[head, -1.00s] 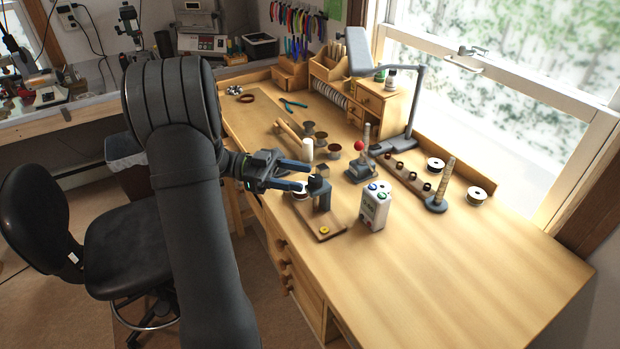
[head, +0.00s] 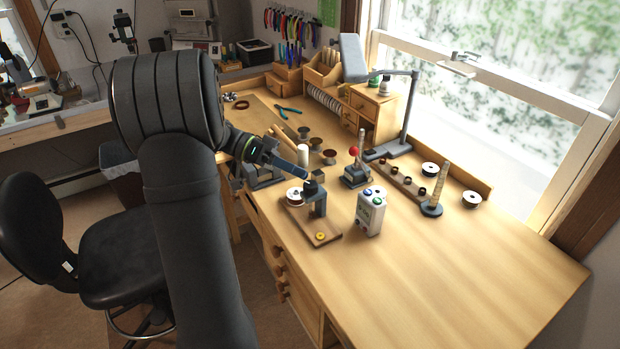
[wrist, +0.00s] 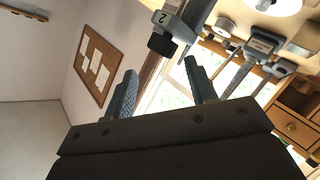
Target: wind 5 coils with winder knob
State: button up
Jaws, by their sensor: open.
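The winder (head: 319,203) is a grey bracket on a small wooden base near the bench's front edge, with a pale spool (head: 294,196) on its left and a dark knob (head: 312,187) on top. In the wrist view the black knob (wrist: 162,44) hangs from a grey part (wrist: 184,22) marked 2. My gripper (wrist: 160,80) is open, its two blue-grey fingers apart and nothing between them. The knob lies just beyond the fingertips, apart from them. In the head view my gripper (head: 301,174) is close behind the knob, and one finger largely hides the other.
A white box with coloured buttons (head: 370,211) stands right of the winder. Behind are a grey stand with a red ball (head: 354,153), brown spools (head: 316,144) and a rack of spools (head: 405,183). A desk lamp (head: 408,110) stands further back. The bench's right front is clear.

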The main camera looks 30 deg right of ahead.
jog(key=r+n+t+y, duration=0.1)
jog(key=r+n+y, duration=0.1)
jog(key=n, duration=0.5)
jog(key=s+d+r+n+t+y, duration=0.1)
jog(key=r+n+t+y, duration=0.1)
jog(key=n, duration=0.5)
jog(key=s+d+r+n+t+y, duration=0.1)
jog(key=r+n+t+y, duration=0.1)
jog(key=n, duration=0.5)
jog(key=shift+s+r+n, duration=0.15)
jog(key=shift+r+n, duration=0.15)
jog(key=shift+r, duration=0.3)
jog(key=r+n+t+y, duration=0.1)
jog(key=n, duration=0.2)
notch_tip(320, 180, up, 8)
jog(key=n+t+y, duration=0.2)
jog(key=n+t, duration=0.3)
jog(key=n, duration=1.3)
send_over(311, 184)
notch_tip(311, 184, down, 17)
